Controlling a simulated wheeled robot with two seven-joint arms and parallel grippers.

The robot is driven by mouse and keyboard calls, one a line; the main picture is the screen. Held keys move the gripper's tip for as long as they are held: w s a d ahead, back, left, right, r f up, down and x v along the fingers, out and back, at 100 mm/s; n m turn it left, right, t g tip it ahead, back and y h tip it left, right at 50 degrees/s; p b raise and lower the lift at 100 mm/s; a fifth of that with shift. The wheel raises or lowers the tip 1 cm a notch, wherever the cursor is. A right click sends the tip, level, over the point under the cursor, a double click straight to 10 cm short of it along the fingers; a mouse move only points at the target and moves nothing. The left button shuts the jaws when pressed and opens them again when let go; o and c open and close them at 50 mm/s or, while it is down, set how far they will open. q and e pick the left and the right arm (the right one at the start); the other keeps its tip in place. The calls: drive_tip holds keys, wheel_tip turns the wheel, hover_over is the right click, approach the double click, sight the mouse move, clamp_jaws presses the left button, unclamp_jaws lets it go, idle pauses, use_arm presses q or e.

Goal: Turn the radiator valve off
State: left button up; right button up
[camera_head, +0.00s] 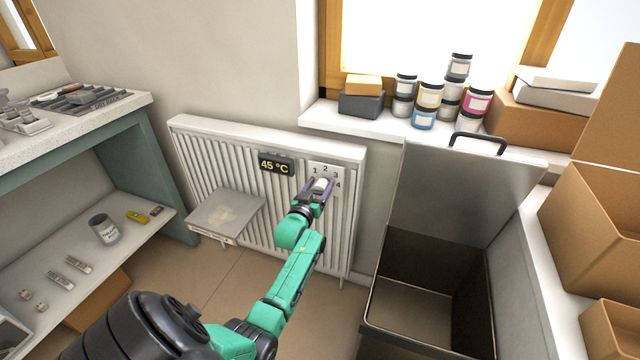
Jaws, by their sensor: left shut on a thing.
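The white ribbed radiator (210,158) stands against the wall in the middle of the head view. A black display (277,164) on its front reads 45 °C. To the right of the display is a pale dial plate (334,170) with the numbers 1 to 4. The white valve knob (320,185) sits in front of this plate. My left gripper (318,190) is shut on the knob, with a finger on each side of it. The knob's pointer mark cannot be made out. My right gripper is not in view.
A small shelf (226,212) juts out at the radiator's lower left. An open metal bin (463,195) with a raised lid stands close on the right. Several jars (428,95) line the window sill. A workbench (75,135) is at left.

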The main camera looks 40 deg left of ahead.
use_arm(q)
drive_tip(key=shift+a+n, duration=0.1)
drive_tip(key=shift+n, duration=0.3)
drive_tip(key=o, duration=1.3)
drive_tip(key=shift+s+a, duration=0.1)
drive_tip(key=shift+s+d, duration=0.2)
drive_tip(key=p+v, duration=0.2)
drive_tip(key=v, duration=1.2)
drive_tip(key=shift+p, duration=0.4)
